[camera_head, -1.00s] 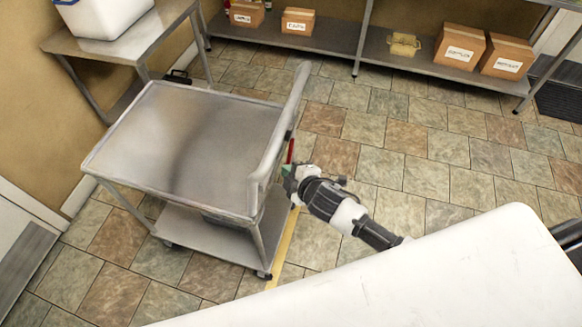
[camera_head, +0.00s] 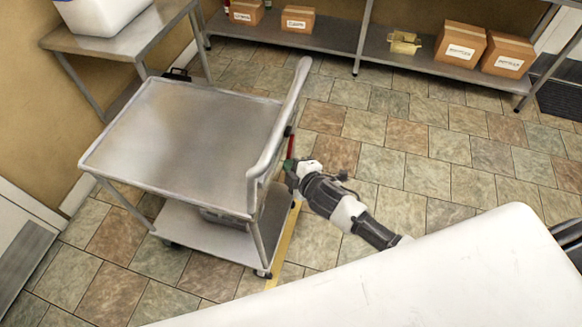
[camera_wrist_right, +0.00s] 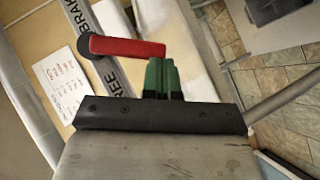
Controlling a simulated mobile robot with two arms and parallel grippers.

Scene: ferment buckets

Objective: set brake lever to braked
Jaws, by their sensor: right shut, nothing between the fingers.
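The red brake lever (camera_wrist_right: 125,47) shows in the right wrist view, its round pivot end at the left and its bar pointing right. In the head view only a thin red piece of the lever (camera_head: 290,145) shows beside the cart's handle. My right gripper (camera_wrist_right: 162,80) is shut and empty, its green fingertips just below the lever's free end; I cannot tell whether they touch. In the head view the right gripper (camera_head: 291,174) is beside the cart (camera_head: 190,140). My left gripper is out of view.
The cart's handle (camera_head: 280,125) rises close to my right gripper. A white worktop (camera_head: 460,270) fills the lower right. A shelf with boxes (camera_head: 461,46) stands along the back wall, and a side table (camera_head: 130,40) is at upper left.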

